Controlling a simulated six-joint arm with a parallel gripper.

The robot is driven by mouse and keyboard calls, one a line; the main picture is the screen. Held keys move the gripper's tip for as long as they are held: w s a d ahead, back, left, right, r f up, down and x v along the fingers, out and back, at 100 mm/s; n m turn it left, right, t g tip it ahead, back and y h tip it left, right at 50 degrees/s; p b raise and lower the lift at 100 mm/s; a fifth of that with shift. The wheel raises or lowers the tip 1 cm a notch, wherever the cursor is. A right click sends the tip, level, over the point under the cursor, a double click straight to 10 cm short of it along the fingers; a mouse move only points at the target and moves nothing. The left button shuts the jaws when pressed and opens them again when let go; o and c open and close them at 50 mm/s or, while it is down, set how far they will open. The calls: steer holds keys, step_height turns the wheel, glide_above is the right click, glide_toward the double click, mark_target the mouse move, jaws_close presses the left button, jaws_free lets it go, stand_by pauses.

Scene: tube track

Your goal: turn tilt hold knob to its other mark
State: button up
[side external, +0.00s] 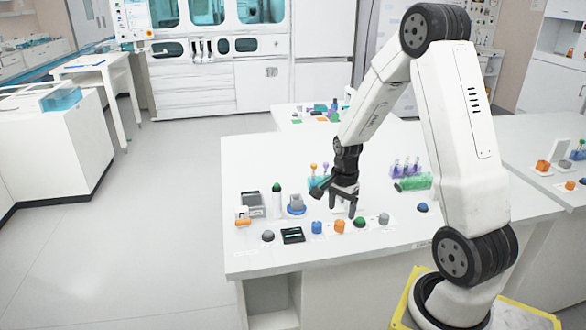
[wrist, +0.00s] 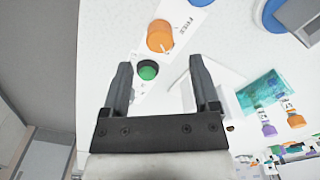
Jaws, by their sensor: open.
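A row of small knobs stands on the white table, and I cannot read which label says tilt hold. In the wrist view a green knob (wrist: 148,70) with a dark collar appears between my fingertips. Beside it is an orange knob (wrist: 160,36) with a pale pointer mark. A blue knob (wrist: 200,2) is cut off at the top edge. The side view also shows the blue (side external: 317,227), orange (side external: 339,227), green (side external: 360,223) and grey (side external: 384,218) knobs. My gripper (side external: 343,208) is open and empty, fingers downward, just behind the row; it also shows in the wrist view (wrist: 160,66).
A teal rack (wrist: 258,94) with tubes is right of my fingers in the wrist view. A blue-based grey device (side external: 296,206), a black panel (side external: 292,235) and a grey box (side external: 252,203) stand left. The table's front strip is clear.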

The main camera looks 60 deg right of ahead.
mark_target(340, 221)
steer(key=shift+f, duration=2.6)
jaws_close()
